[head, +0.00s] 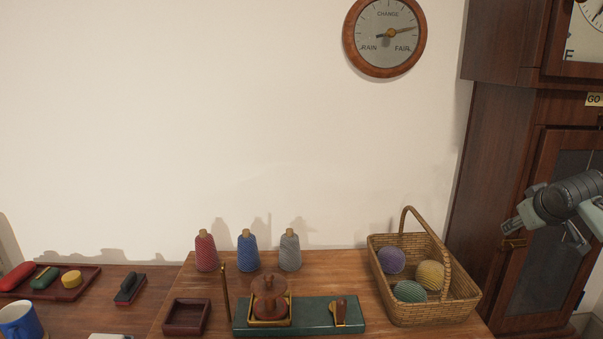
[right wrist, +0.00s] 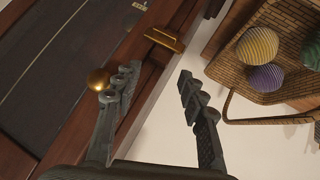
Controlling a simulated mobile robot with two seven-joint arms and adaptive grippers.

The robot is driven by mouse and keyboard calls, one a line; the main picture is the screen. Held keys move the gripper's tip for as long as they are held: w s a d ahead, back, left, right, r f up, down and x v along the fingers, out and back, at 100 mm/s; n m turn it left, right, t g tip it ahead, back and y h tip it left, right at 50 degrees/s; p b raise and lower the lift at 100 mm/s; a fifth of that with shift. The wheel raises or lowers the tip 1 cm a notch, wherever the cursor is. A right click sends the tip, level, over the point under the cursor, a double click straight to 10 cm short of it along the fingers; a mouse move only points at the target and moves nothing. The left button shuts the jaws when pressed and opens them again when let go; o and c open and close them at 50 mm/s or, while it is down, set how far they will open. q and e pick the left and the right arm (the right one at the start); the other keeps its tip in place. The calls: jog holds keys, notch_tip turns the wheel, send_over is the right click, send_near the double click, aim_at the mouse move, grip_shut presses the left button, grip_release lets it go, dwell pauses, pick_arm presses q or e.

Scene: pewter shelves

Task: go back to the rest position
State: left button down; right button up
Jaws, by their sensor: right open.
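My right gripper (head: 548,229) is raised at the right edge of the head view, in front of the tall dark wooden clock case (head: 503,170). In the right wrist view its two fingers (right wrist: 158,98) are spread apart with nothing between them. A round brass knob (right wrist: 98,79) shows beside one finger there; I cannot tell whether they touch. My left gripper is in neither view.
A wicker basket (head: 430,309) with several yarn balls stands at the table's right. Red, blue and grey thread cones (head: 289,251) stand at the back. A green board (head: 310,316), a small dark tray (head: 187,317) and a blue mug (head: 20,321) are in front.

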jog(key=s+d+f+m+g+h, duration=0.1)
jog(key=s+d+f+g, duration=0.2)
jog(key=s+d+f, duration=0.5)
jog(key=s+d+f+m+g, duration=0.15)
jog(key=s+d+f, duration=0.4)
jog(key=f, duration=0.55)
jog(key=w+d+r+n+t+h, duration=0.45)
jog(key=w+d+r, duration=0.2)
jog(key=r, duration=0.35)
jog(key=s+a+f+g+y, duration=0.1)
jog(key=s+a+f, duration=0.2)
jog(key=a+f, duration=0.45)
jog(key=s+a+f+g+y, duration=0.1)
jog(key=s+a+f, duration=0.3)
jog(key=f, duration=0.7)
jog(key=s+a+f+g+y, duration=0.1)
jog(key=s+a+f+y, duration=0.15)
jog(key=a+f, duration=0.5)
jog(key=s+a+f+g+y, duration=0.3)
jog(key=s+a+f, duration=1.6)
jog(key=s+a, duration=0.3)
jog(key=shift+s+f+m+g+y, duration=0.3)
jog(key=shift+s+f+m+g, duration=0.1)
jog(key=shift+s, duration=0.55)
